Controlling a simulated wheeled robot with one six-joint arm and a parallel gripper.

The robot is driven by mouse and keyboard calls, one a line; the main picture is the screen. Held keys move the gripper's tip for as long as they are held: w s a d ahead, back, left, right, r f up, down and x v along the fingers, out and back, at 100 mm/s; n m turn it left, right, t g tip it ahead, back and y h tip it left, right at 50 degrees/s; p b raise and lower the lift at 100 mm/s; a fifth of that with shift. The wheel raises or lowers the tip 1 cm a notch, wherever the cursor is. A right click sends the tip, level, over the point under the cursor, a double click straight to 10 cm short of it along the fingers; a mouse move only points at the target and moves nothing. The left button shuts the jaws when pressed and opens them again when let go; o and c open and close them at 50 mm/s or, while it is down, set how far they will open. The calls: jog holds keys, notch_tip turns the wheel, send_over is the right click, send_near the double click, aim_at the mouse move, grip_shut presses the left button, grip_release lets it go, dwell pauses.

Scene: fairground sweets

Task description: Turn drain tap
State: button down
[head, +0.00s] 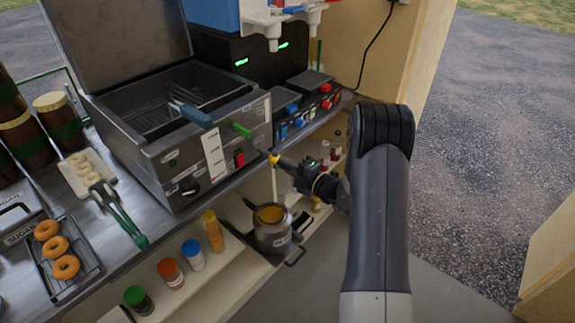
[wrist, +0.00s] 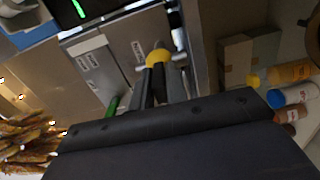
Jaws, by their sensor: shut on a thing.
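The steel fryer (head: 170,165) stands on the counter with its lid up and a basket with a blue handle inside. A yellow tap handle (head: 274,158) shows at the fryer's lower right corner. My gripper (head: 280,160) reaches it from the right, and its jaws are shut on it. In the wrist view the yellow handle (wrist: 158,58) sits between my fingertips (wrist: 155,68), with a metal piece to its right. A green handle (head: 241,130) sticks out above and left of it; I cannot tell its angle exactly. The jaws hide part of the yellow handle.
A steel pot (head: 272,236) holding yellow-brown liquid stands on the shelf below the tap. Several bottles (head: 212,232) stand on the lower shelf. A control box with red and blue knobs (head: 300,122) sits right of the fryer. Doughnuts (head: 55,247) and tongs (head: 120,215) lie left.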

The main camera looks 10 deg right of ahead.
jog(key=c, duration=1.4)
grip_release()
jog(key=shift+c, duration=0.2)
jog(key=b+v, duration=0.1)
jog(key=v, duration=1)
jog(key=shift+w+a, duration=0.1)
jog(key=shift+w, duration=0.05)
jog(key=p+x, duration=0.1)
jog(key=x, duration=0.9)
jog(key=shift+w+a, duration=0.25)
jog(key=shift+w, duration=0.05)
jog(key=shift+s+d, duration=0.1)
